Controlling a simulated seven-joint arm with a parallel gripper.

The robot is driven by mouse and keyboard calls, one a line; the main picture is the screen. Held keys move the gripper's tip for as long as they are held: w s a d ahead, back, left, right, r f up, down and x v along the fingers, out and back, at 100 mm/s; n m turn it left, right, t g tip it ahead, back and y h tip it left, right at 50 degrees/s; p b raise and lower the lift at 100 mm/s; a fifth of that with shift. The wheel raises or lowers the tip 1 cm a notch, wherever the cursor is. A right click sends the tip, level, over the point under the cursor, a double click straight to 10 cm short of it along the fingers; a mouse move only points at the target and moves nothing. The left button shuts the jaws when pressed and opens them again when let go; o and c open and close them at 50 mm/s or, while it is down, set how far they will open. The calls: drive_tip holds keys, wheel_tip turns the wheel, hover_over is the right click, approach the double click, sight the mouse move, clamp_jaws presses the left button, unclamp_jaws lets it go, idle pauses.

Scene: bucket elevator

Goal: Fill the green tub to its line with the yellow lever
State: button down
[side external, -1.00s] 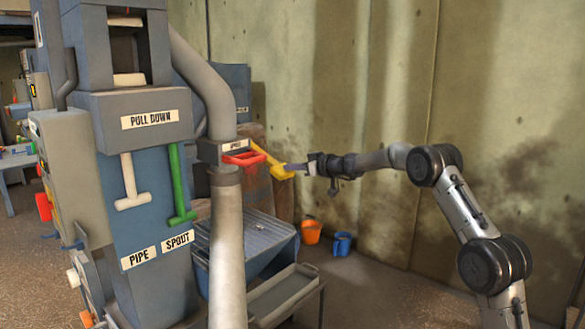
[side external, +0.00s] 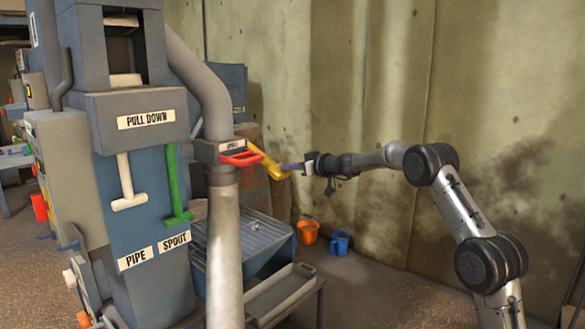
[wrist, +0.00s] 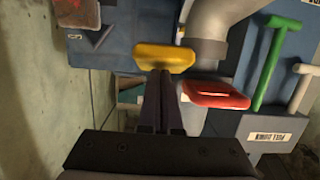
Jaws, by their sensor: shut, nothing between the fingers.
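The yellow lever (side external: 264,160) sticks out to the right of the machine's pipe, beside a red handle (side external: 241,159). My gripper (side external: 284,168) is shut and empty, its fingertips at the lever's outer end. In the wrist view, the shut fingers of my gripper (wrist: 162,73) point at the yellow lever's grip (wrist: 164,56), overlapping its near edge; whether they touch cannot be told. The red handle (wrist: 216,95) lies right of the fingers. I cannot make out a green tub or its line in either view.
A green lever (side external: 177,190) and a white lever (side external: 128,185) hang on the machine front. An orange bucket (side external: 306,231) and a blue bucket (side external: 340,242) stand on the floor near the wall. The space around my arm looks clear.

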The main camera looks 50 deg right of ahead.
drive_tip(key=v, duration=1.1)
drive_tip(key=shift+s, duration=0.4)
drive_tip(key=shift+f, duration=0.1)
idle(1.1)
wheel_tip(320, 180, up, 12)
drive_tip(key=w, duration=0.2)
drive_tip(key=shift+a, duration=0.35)
idle(0.4)
